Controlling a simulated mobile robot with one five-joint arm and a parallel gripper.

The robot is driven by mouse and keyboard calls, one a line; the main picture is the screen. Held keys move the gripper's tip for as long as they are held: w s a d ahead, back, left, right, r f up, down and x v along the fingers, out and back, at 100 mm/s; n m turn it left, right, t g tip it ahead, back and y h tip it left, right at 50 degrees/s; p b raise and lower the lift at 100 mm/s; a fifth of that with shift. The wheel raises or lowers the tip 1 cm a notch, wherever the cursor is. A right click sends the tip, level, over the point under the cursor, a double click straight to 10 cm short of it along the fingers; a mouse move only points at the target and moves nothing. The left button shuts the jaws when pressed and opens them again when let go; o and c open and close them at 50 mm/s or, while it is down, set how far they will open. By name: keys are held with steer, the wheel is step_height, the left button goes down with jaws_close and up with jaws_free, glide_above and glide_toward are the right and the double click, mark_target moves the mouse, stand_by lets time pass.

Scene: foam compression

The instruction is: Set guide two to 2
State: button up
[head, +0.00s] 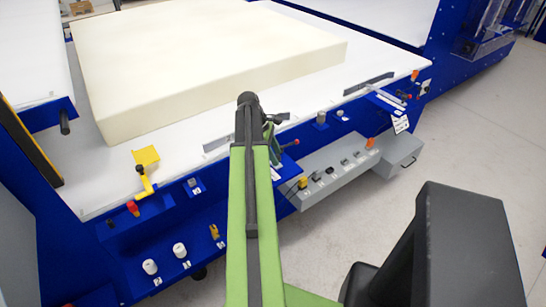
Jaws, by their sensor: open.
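Two grey guide strips lie along the front edge of the white table. One guide strip (216,145) is at the middle, partly hidden behind my arm. The other guide strip (368,84) is farther right, beside a red-tipped lever (408,96). I cannot read which is guide two or what either is set to. My green arm reaches up the middle of the head view. My gripper (274,140) is bent down just beyond the arm's end, near the middle guide and a red knob (297,142). It is open, but its fingertips are mostly hidden and contact cannot be told.
A big cream foam block (200,60) lies on the white table (90,175). A yellow bracket (146,158) stands at the front left edge. A grey control box (350,165) with several knobs juts out below the edge.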

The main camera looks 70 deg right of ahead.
steer(key=p+v, duration=1.6)
steer(key=v, duration=0.1)
steer(key=shift+r, duration=0.2)
steer(key=w+a+f+n+t+h+b, duration=0.15)
steer(key=w+a+n, duration=0.45)
steer(key=w+a, duration=1.95)
steer(key=a+f+m+t+y, duration=0.2)
steer(key=a+m, duration=0.6)
steer(key=a, duration=2.6)
steer(key=shift+f+t+b, duration=0.2)
steer(key=shift+t+b, duration=0.1)
steer(key=shift+t, duration=0.15)
